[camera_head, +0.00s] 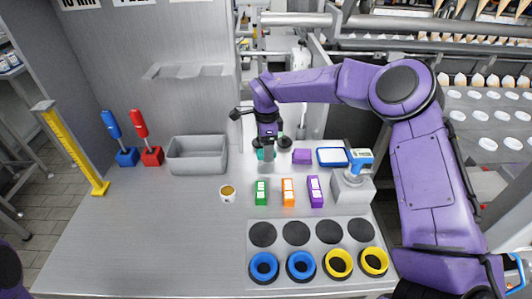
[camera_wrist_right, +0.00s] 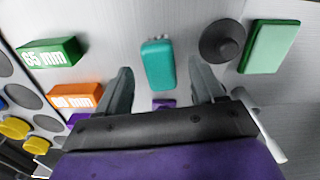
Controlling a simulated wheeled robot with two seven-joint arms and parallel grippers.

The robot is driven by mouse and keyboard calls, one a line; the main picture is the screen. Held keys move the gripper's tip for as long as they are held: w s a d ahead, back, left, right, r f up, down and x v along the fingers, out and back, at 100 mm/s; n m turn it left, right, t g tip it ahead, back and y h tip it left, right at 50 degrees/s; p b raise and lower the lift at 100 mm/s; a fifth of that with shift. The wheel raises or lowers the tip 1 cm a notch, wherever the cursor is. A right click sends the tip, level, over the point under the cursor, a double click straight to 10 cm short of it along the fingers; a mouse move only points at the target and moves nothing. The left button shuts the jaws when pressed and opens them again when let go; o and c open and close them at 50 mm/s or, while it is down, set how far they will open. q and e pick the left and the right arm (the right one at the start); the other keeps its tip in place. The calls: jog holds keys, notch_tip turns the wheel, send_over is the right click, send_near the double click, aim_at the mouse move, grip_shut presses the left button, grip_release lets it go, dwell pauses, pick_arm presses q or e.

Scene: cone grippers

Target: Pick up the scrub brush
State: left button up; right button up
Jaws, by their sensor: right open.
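The scrub brush, which I take to be the teal block (camera_wrist_right: 158,66) with pale bristles at one end, lies in the right wrist view between the two fingers of my right gripper (camera_wrist_right: 160,72). The fingers are spread apart with a gap on both sides of it. In the head view my right gripper (camera_head: 267,158) points down over the back of the table, and a bit of teal (camera_head: 260,154) shows beside it; the rest is hidden. Whether the fingers touch the brush cannot be told. My left gripper is not in view.
Green (camera_head: 261,192), orange (camera_head: 288,192) and purple (camera_head: 316,192) labelled blocks stand nearer. A green pad (camera_wrist_right: 270,47) and dark round item (camera_wrist_right: 222,42) lie beside the right finger.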

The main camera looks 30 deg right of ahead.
jog(key=shift+f, duration=0.8)
jog(key=c, duration=1.1)
jog(key=shift+c, duration=0.2)
jog(key=shift+r, duration=0.15)
